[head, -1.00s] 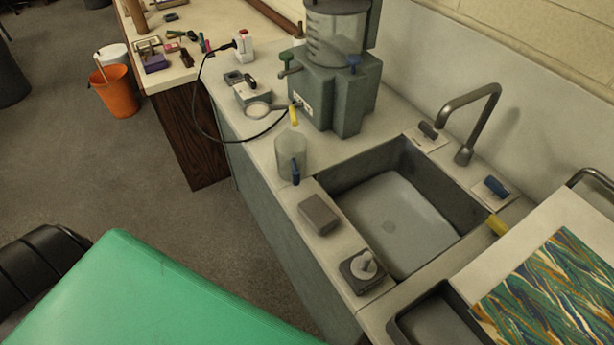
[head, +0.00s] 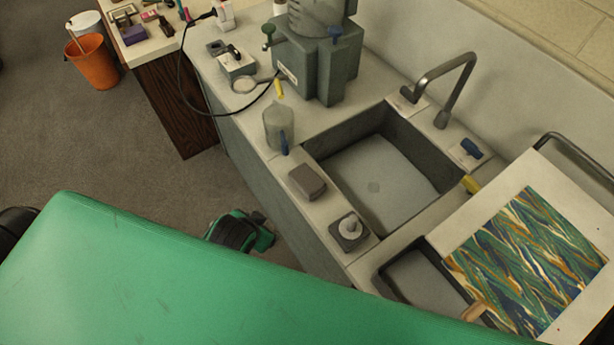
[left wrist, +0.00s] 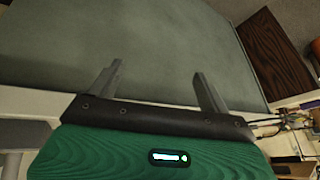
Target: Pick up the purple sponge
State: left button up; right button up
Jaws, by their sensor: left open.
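A dull mauve-grey block (head: 307,182), which looks like the sponge, lies flat on the counter strip left of the sink in the head view. A small, clearly purple item (head: 133,35) lies on the far table; I cannot tell what it is. My left gripper (left wrist: 157,70) is open and empty in the left wrist view, facing the grey-green cabinet front. In the head view, a green and black part of my left arm (head: 240,232) shows beside the counter, lower left of the block and apart from it. Its fingers are not clear there. My right gripper is not in view.
The sink (head: 385,185) is to the right. A dark tray (head: 425,285) and a marbled sheet (head: 530,260) lie at lower right.

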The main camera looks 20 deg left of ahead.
pick_arm(q)
jog(key=w+d+r+m+t+h, duration=0.15)
jog(key=w+r+m+t, duration=0.3)
jog(key=r, duration=0.45)
jog(key=w+d+r+m+t+h, duration=0.1)
jog(key=w+d+r+m+t, duration=0.25)
jog(key=w+r, duration=0.4)
jog(key=w+d+r+m+t+h, duration=0.1)
jog(key=w+d+r+m+t, duration=0.25)
jog(key=r, duration=0.75)
jog(key=s+d+r+m+g+h, duration=0.2)
jog(key=d+r+m+g+h, duration=0.25)
jog(key=d+m+h, duration=0.6)
jog(key=s+d+r+m+g+h, duration=0.2)
jog(key=d+r+m+g+h, duration=0.4)
jog(key=m, duration=1)
jog(key=m+g+y+p, duration=0.1)
jog(key=m+g+y, duration=0.6)
jog(key=m+y, duration=1.25)
send_over(307, 178)
notch_tip(307, 178, down, 20)
notch_tip(307, 178, down, 8)
jog(key=p, duration=0.3)
jog(key=shift+s+d+r, duration=0.1)
jog(key=shift+s+r, duration=0.05)
notch_tip(307, 178, down, 4)
jog(key=p, duration=0.3)
jog(key=shift+f, duration=0.65)
jog(key=shift+w, duration=0.2)
jog(key=c, duration=0.8)
